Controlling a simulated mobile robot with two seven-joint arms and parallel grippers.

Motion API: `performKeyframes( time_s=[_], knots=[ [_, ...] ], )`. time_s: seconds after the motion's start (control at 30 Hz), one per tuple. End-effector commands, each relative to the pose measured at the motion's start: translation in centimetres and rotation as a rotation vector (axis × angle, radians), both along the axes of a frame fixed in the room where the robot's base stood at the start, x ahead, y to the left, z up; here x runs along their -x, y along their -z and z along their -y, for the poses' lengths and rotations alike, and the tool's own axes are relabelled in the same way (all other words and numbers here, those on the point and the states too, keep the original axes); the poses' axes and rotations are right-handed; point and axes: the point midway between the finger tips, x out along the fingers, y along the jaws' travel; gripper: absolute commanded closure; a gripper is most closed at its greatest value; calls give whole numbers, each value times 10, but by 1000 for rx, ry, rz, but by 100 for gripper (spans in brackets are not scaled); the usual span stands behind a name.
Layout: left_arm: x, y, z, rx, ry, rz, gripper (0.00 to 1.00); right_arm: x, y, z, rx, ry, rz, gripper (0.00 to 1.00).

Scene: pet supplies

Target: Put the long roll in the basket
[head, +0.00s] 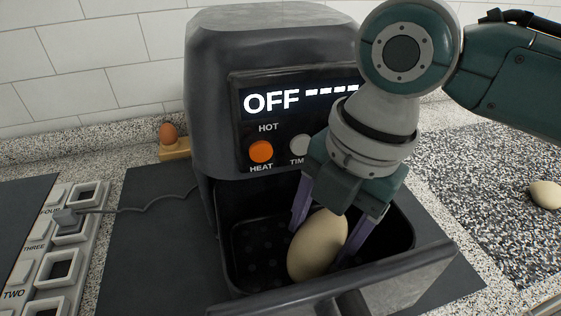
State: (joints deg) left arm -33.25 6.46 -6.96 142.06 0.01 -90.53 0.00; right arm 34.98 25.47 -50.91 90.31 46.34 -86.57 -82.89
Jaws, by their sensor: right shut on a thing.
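The long roll (318,246) is a smooth, tan, oblong shape. My right gripper (326,232) points down with its two purple fingers on either side of the roll and is shut on it. The roll is tilted, within the opening of the black basket (262,250), which is pulled out of the dark air fryer (265,50). I cannot tell whether the roll touches the basket floor. The gripper and arm hide part of the fryer's front. My left gripper is not in view.
A paler, rounder roll (546,194) lies on the speckled counter at the right. A brown egg (168,133) sits in a wooden holder (175,149) behind left. A power strip (40,262) with a plugged cable is at the left. The basket handle (375,301) sticks out in front.

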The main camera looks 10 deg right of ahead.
Motion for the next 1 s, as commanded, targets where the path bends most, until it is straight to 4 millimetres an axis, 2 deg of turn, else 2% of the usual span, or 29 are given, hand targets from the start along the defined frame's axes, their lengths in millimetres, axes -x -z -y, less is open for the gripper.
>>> performKeyframes(
  time_s=[0.4, 0.8, 0.83, 1.0],
  knots=[
    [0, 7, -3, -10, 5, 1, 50, 0, 51, -1, -1, 0, -1, 87],
    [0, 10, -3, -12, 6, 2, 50, 0, 57, 0, -1, -1, 1, 87],
    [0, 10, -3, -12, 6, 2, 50, 0, 57, 0, -1, 0, 1, 31],
    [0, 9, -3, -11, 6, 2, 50, 0, 56, 0, -1, 0, 1, 12]
  ],
)
